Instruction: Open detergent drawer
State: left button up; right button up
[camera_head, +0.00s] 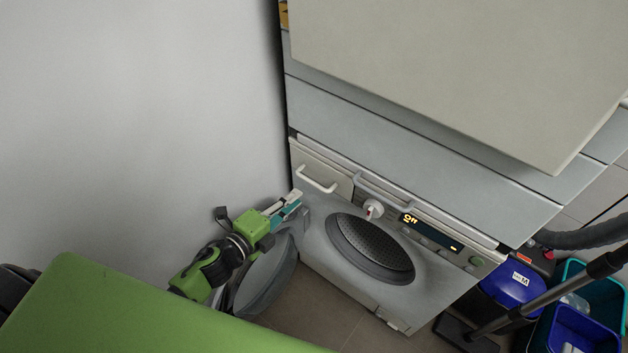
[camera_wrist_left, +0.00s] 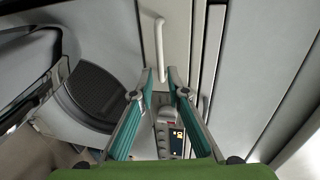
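The detergent drawer (camera_head: 318,166) is the pale panel at the washer's upper left, with a white bar handle (camera_head: 317,183). Its front looks flush with the machine. In the left wrist view the handle (camera_wrist_left: 159,42) runs upright in the picture, just beyond the fingertips. My left gripper (camera_head: 297,199) is just below and left of the handle in the head view. Whether a fingertip touches the handle cannot be told. My right gripper is not in view.
The washer's round door (camera_head: 268,280) stands open at the left, close under my left arm; the drum (camera_head: 370,248) shows. A control panel (camera_head: 432,231) is right of a white dial (camera_head: 373,209). Blue buckets (camera_head: 585,330) and a vacuum tube (camera_head: 545,297) are at the right.

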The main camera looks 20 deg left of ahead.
aim_at(313, 182)
pick_arm(q)
jog(key=x, duration=0.4)
jog(key=shift+r, duration=0.1)
jog(key=x, duration=0.4)
jog(key=shift+w+d+f, duration=0.2)
jog(key=shift+w, duration=0.45)
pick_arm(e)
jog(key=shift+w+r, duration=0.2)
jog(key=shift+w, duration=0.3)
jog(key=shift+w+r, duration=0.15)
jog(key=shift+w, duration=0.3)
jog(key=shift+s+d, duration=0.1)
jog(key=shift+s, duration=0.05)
pick_arm(q)
grip_shut()
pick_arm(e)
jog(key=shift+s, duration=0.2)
pick_arm(q)
jog(key=shift+s, duration=0.1)
